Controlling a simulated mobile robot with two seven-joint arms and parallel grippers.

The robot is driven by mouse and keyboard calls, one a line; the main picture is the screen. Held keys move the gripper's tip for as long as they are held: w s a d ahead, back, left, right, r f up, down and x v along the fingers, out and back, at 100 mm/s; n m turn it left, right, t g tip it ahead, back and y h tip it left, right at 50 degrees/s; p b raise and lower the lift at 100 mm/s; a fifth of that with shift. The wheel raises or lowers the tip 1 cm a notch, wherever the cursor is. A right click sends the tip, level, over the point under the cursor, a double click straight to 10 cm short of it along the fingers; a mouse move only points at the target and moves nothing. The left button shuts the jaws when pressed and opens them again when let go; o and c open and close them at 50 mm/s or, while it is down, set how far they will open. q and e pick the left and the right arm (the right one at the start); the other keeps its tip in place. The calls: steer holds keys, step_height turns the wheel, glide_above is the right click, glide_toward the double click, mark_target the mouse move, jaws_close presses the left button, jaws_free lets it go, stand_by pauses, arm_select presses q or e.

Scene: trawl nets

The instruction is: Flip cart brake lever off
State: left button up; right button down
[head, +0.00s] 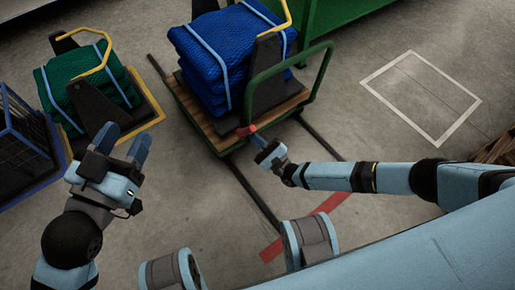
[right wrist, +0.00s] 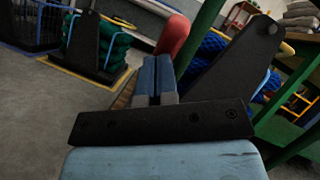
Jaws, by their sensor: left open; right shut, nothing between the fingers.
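The cart (head: 208,128) has a wooden deck, a green tube handle (head: 329,62) and a strapped stack of blue netting (head: 212,55). Its red brake lever (head: 247,130) sticks out at the deck's near edge. The lever's red end also shows in the right wrist view (right wrist: 174,35), just beyond my fingertips. My right gripper (head: 256,136) is shut and empty, its tips close to the lever; I cannot tell whether they touch. The lever's base is hidden in the wrist view. My left gripper (head: 124,142) is open and empty, well left of the cart.
A yellow-edged pallet (head: 153,104) with green netting (head: 85,90) stands left, beside a blue-framed cage (head: 25,135). Dark floor rails run under the cart. A white-outlined floor rectangle (head: 422,97) at right is empty. A red floor stripe (head: 300,228) lies in front.

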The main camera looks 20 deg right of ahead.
steer(key=shift+w+a+r, duration=0.1)
steer(key=shift+w+r, duration=0.1)
steer(key=shift+r, duration=0.4)
stand_by(0.4)
steer(key=s+d+f+b, duration=0.1)
steer(key=s+f+b, duration=0.2)
steer(key=f, duration=0.6)
steer(key=shift+f+b, duration=0.15)
steer(key=shift+b, duration=0.9)
steer(key=shift+d, duration=0.1)
steer(key=shift+s, duration=0.1)
steer(key=shift+s+d+f, duration=0.1)
steer(key=shift+s+f, duration=0.15)
steer(key=shift+f, duration=0.55)
steer(key=shift+s+d+f, duration=0.1)
steer(key=shift+s+f, duration=0.15)
steer(key=shift+f, duration=0.5)
steer(key=shift+s+d+f, duration=0.1)
steer(key=shift+s+f, duration=0.15)
steer(key=shift+f, duration=0.55)
